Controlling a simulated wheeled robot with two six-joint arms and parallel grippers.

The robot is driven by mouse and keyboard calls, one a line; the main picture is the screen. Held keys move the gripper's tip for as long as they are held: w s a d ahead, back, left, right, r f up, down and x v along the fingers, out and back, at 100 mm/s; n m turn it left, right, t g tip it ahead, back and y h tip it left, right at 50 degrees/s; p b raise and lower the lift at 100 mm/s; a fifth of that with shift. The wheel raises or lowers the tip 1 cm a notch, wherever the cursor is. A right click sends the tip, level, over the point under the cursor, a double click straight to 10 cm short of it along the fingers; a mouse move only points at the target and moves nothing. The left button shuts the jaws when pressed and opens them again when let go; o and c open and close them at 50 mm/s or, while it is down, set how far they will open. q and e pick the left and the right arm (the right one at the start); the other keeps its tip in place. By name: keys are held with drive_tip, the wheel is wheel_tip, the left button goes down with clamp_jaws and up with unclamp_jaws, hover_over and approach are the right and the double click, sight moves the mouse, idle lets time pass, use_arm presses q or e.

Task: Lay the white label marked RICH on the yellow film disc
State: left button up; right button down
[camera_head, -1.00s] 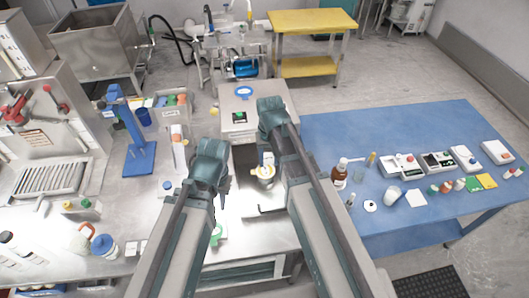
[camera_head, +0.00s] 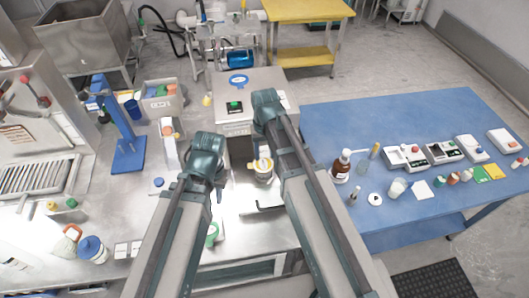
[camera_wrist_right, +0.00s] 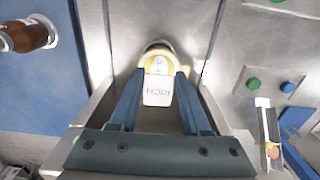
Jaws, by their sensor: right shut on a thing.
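The white label marked RICH (camera_wrist_right: 157,91) is between the fingers of my right gripper (camera_wrist_right: 158,77), its lettering upside down in the right wrist view. The yellow film disc (camera_wrist_right: 153,45) shows as a yellow rim just beyond the label's rounded, holed end. The label's end overlaps it in this view; I cannot tell whether they touch. In the head view the yellow and white round piece (camera_head: 262,164) sits between my two arms. My right arm hides its own fingertips there. My left gripper (camera_head: 205,160) is left of the disc, its fingers hidden.
A grey box with a green button (camera_head: 236,105) stands behind the disc. A brown bottle (camera_head: 341,166) stands on the blue table (camera_head: 370,125) at right, also in the right wrist view (camera_wrist_right: 32,35).

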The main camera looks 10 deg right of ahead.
sight(265, 169)
drive_tip(key=shift+f, duration=0.1)
drive_tip(key=shift+f+b, duration=1.95)
drive_tip(key=shift+b, duration=0.1)
drive_tip(key=shift+f+b, duration=1.4)
idle(1.2)
drive_tip(key=shift+c, duration=1.4)
unclamp_jaws()
drive_tip(key=shift+c, duration=0.3)
